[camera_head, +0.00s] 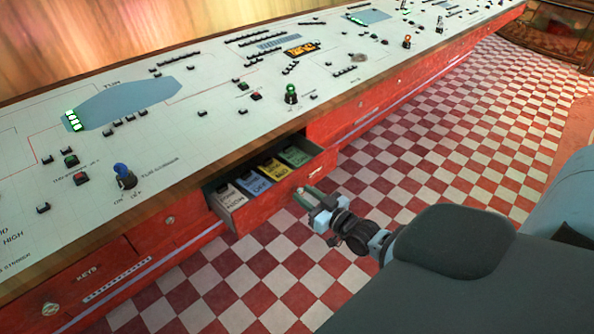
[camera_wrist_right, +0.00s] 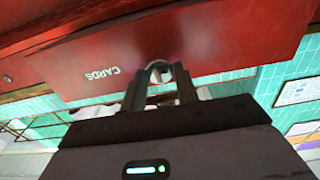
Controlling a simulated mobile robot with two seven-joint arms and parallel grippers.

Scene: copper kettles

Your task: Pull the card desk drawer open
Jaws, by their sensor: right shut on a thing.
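The card desk drawer (camera_head: 262,222) has a red front and stands pulled out from the long desk in the head view. Several coloured cards (camera_head: 262,178) stand inside it. In the wrist view its red front (camera_wrist_right: 200,45) carries the word CARDS upside down. A rounded metal knob (camera_wrist_right: 158,68) sits on that front. My right gripper (camera_head: 304,195) is at the drawer front, and its fingers (camera_wrist_right: 160,88) are shut on the knob. The fingers partly hide the knob. My left gripper is in neither view.
The long white control desk (camera_head: 215,115) carries buttons and levers. A red drawer marked KEYS (camera_head: 95,270) is closed to the left. The red and white checkered floor (camera_head: 420,140) is clear in front of the desk.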

